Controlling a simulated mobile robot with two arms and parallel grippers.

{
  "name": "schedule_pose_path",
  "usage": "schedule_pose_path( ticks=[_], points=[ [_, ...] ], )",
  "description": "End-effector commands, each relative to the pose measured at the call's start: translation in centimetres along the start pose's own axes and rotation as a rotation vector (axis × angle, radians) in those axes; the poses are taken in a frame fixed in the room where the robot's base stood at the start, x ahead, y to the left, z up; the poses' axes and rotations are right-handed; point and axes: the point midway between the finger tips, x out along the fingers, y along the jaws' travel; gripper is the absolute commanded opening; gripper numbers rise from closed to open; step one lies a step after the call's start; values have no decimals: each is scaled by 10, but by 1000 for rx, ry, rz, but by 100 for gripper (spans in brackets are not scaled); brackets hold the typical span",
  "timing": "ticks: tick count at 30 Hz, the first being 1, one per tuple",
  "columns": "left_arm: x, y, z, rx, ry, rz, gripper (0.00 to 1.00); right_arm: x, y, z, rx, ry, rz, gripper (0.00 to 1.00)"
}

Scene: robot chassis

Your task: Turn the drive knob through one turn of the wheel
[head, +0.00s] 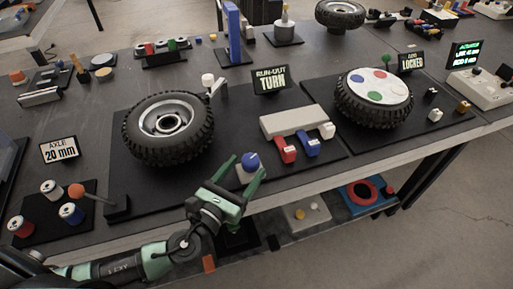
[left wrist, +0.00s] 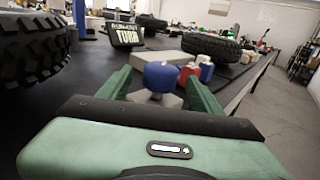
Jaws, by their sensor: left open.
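The drive knob is a blue rounded knob (head: 250,159) on a pale grey block, at the front edge of the black base plate (head: 119,188). The wheel (head: 168,128), a black knobbly tyre on a silver rim, lies on that plate behind and left of the knob. My left gripper (head: 249,165) is open, its green fingers on either side of the knob. In the left wrist view the blue knob (left wrist: 161,77) stands between the fingers, with gaps showing at both sides. The lower part of its block is hidden by my gripper. My right gripper is not in view.
A sign (head: 271,80) reads "RUN-OUT TURN". A grey block with red and blue levers (head: 287,148) stands right of the knob. A second wheel (head: 374,98) has coloured discs and a "LOCKED" sign. An orange-ended rod (head: 77,190) and several cans are at front left.

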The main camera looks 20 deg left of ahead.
Motion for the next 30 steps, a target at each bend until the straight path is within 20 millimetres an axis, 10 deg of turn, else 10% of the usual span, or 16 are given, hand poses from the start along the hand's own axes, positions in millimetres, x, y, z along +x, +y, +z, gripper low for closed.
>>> schedule_pose_path(
  ticks=[10, 22, 30],
  points=[
    [54, 0, 2, 1, -3, 2, 65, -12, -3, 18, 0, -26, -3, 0],
    [65, 0, 1, 1, -1, 2, 65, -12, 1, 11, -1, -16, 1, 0],
    [65, 1, 1, 1, -1, 2, 3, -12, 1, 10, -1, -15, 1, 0]
  ],
)
